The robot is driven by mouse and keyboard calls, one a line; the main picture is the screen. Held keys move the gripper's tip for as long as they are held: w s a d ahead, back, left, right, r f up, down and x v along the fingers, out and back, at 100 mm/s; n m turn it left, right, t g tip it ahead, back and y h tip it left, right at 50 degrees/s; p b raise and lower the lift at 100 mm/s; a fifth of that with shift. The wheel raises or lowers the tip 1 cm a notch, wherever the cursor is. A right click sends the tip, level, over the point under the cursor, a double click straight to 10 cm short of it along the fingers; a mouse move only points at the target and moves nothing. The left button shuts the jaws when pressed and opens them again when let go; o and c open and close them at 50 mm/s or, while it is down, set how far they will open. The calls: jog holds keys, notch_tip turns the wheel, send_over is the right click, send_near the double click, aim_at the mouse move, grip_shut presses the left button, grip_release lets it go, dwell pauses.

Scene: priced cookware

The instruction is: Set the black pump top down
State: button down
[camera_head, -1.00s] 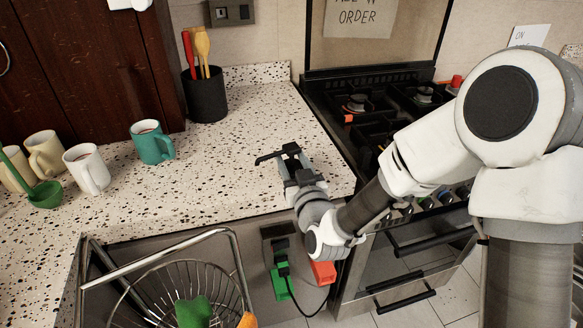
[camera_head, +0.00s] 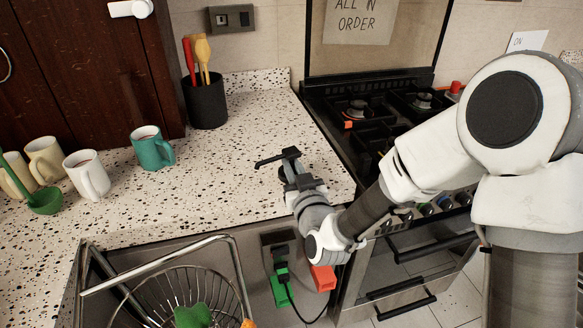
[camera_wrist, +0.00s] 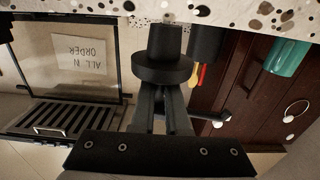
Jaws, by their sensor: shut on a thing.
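The black pump top (camera_head: 277,157) is at the end of my gripper (camera_head: 291,170), over the speckled counter (camera_head: 245,135) near its right side. Its spout points left. In the wrist view, which is upside down, my gripper (camera_wrist: 161,98) is shut on the pump top (camera_wrist: 162,68). Its wide collar and stem point toward the counter (camera_wrist: 265,14), and its spout shows behind the fingers. I cannot tell whether the stem touches the counter.
A gas stove (camera_head: 375,115) borders the counter on the right. A black utensil holder (camera_head: 206,103) stands at the back. A teal mug (camera_head: 151,149) and several other mugs are at left. A wire basket (camera_head: 180,290) is in front. Counter around the pump top is clear.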

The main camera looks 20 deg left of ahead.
aim_at(291, 150)
notch_tip(291, 150, up, 4)
jog(key=shift+r+p, duration=0.1)
jog(key=shift+p, duration=0.3)
jog(key=w+d+r+p, duration=0.1)
jog(key=d+r, duration=0.2)
jog(key=d, duration=0.2)
jog(key=w+d+r, duration=0.1)
jog(key=d+r, duration=0.2)
jog(key=d, duration=0.3)
jog(key=w+d+f+m+t+h+p, duration=0.1)
jog(key=w+d+f+m+h+p, duration=0.2)
jog(key=d, duration=0.6)
jog(key=d+f+m+t+h+p, duration=0.25)
jog(key=d+f+h, duration=0.25)
jog(key=d, duration=0.4)
jog(key=w+d+f+m+t+h+p, duration=0.1)
jog(key=w+d+f+m+h+p, duration=0.2)
jog(key=d, duration=0.6)
jog(key=s+a+r+n+g+y+b, duration=0.1)
jog(key=s+a+r+n+y+b, duration=0.1)
jog(key=a, duration=0.7)
jog(key=s+a+r+n+g+y+b, duration=0.2)
jog(key=a+r+y, duration=0.3)
jog(key=a, duration=0.3)
jog(key=s+a+r+n+g+y+b, duration=0.1)
jog(key=a+r+n+y+b, duration=0.3)
jog(key=a, duration=0.5)
jog(key=shift+s+a, duration=0.3)
jog(key=shift+s, duration=0.35)
